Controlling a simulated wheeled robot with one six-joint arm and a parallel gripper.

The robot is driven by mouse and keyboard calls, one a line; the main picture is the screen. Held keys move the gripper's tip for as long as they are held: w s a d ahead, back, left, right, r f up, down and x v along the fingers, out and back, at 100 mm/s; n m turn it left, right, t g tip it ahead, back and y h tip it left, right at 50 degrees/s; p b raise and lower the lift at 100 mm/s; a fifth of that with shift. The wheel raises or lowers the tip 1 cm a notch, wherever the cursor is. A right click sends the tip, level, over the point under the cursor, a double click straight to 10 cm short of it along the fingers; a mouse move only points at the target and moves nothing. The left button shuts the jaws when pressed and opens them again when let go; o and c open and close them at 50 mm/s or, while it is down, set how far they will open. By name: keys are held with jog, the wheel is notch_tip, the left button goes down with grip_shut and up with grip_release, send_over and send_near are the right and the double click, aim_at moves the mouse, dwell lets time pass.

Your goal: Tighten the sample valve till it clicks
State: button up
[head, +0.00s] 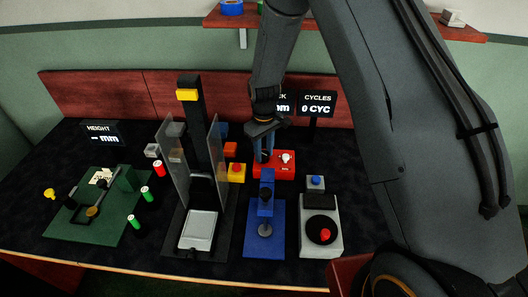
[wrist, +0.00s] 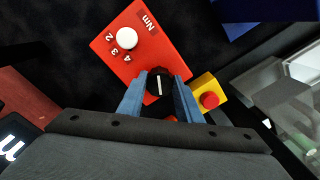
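A red box (wrist: 120,45) carries a black round knob (wrist: 160,82) with a white pointer line, which looks like the sample valve. The same box carries a white knob (wrist: 127,38) beside the marks 2, 3, 4 and "Nm". My gripper (wrist: 161,80) has its blue fingers on either side of the black knob, and the knob fills the space between the tips. The white line points nearly straight up and down in the wrist view.
A yellow box with a red button (wrist: 209,100) stands close to the right finger. A display (head: 318,104) reads "0 CYC".

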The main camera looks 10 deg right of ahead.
aim_at(264, 154)
jog(key=shift+m+b, duration=0.65)
jog(key=shift+m, duration=1.35)
jog(key=o, duration=1)
jog(key=shift+o, duration=0.2)
jog(key=shift+r+b, duration=1.1)
jog(key=shift+r, duration=2.8)
